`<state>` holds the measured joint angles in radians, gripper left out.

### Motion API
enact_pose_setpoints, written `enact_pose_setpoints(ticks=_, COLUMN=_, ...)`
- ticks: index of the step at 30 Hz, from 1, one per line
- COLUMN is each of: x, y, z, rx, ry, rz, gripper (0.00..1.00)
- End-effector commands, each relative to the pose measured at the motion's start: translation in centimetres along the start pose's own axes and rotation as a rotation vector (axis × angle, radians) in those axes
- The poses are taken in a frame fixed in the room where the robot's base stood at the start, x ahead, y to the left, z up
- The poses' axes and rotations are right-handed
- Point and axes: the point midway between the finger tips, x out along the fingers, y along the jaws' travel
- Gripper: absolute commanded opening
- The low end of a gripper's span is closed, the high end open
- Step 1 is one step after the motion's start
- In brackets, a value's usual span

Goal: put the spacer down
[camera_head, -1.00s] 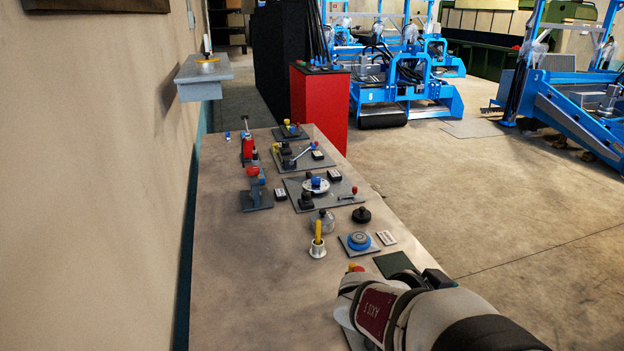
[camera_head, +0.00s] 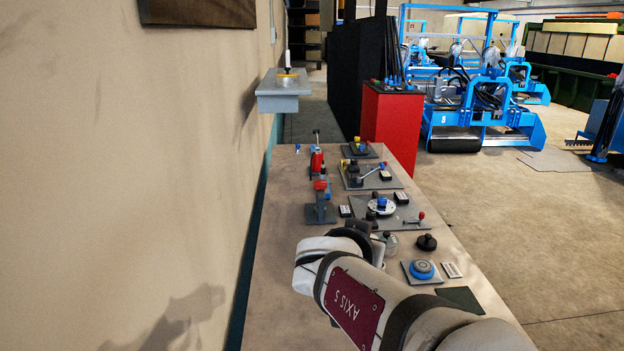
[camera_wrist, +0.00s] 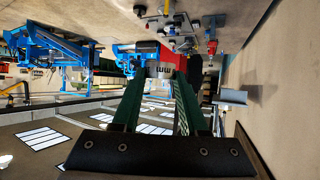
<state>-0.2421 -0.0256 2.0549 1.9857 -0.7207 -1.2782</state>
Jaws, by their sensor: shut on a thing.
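My gripper (camera_wrist: 158,78) shows in the wrist view as two green fingers, apart from each other and shut on a small pale thing with dark marks, the spacer (camera_wrist: 160,72). In the head view my arm hides most of the gripper and I cannot make out the spacer. Only dark parts of the gripper (camera_head: 358,230) show there, over the near half of the bench (camera_head: 285,275). I cannot tell the gap between the spacer and the bench top.
A blue round knob (camera_head: 422,269) on a plate, a black knob (camera_head: 426,242) and a dark green pad (camera_head: 460,299) lie right of my arm. A red clamp (camera_head: 316,162) and levers stand farther back. A grey wall shelf (camera_head: 283,103) is at the left. The bench's left strip is clear.

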Motion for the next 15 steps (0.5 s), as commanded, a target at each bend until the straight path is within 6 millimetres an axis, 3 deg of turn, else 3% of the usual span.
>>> enact_pose_setpoints(ticks=1, x=2.9, y=-0.2, z=1.2, rx=0.011, ry=-0.01, rz=0.047, gripper=0.0)
enact_pose_setpoints(ticks=6, x=13.1, y=-0.1, z=6.2, rx=0.091, ry=-0.007, rz=0.193, gripper=0.0)
enact_pose_setpoints(ticks=9, x=18.1, y=0.4, z=9.9, rx=0.124, ry=-0.003, rz=0.248, gripper=0.0)
enact_pose_setpoints(ticks=12, x=21.5, y=0.8, z=13.2, rx=0.144, ry=-0.001, rz=0.278, gripper=0.0)
enact_pose_setpoints(ticks=15, x=23.4, y=1.2, z=15.2, rx=0.156, ry=0.001, rz=0.291, gripper=0.0)
